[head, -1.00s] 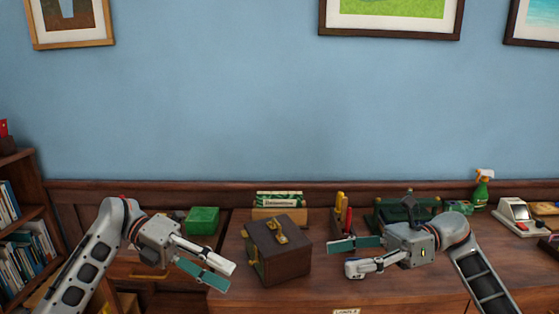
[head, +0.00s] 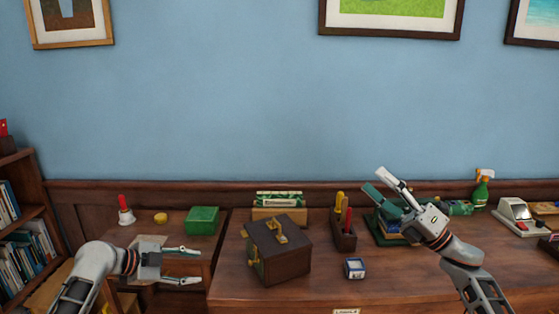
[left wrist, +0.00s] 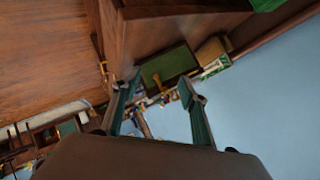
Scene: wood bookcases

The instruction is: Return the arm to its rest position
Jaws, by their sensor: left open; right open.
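My left gripper (head: 184,265) is low at the left in the head view, in front of the small side desk, with its fingers apart and nothing between them. Its open fingers also show in the left wrist view (left wrist: 165,88). My right gripper (head: 376,184) is raised at the right in the head view, fingers pointing up and left, apart and empty. It is in front of the green item at the back of the desk and hides part of it. Both grippers are clear of the brown box (head: 280,255) with a brass handle.
On the long desk (head: 400,280) stand a pen holder (head: 343,236), a small blue-and-white box (head: 354,268), a card tray (head: 278,213) and a spray bottle (head: 482,190). A green box (head: 202,220), a yellow item (head: 160,218) and a handbell (head: 126,215) stand at left. A bookcase (head: 20,260) edges the left.

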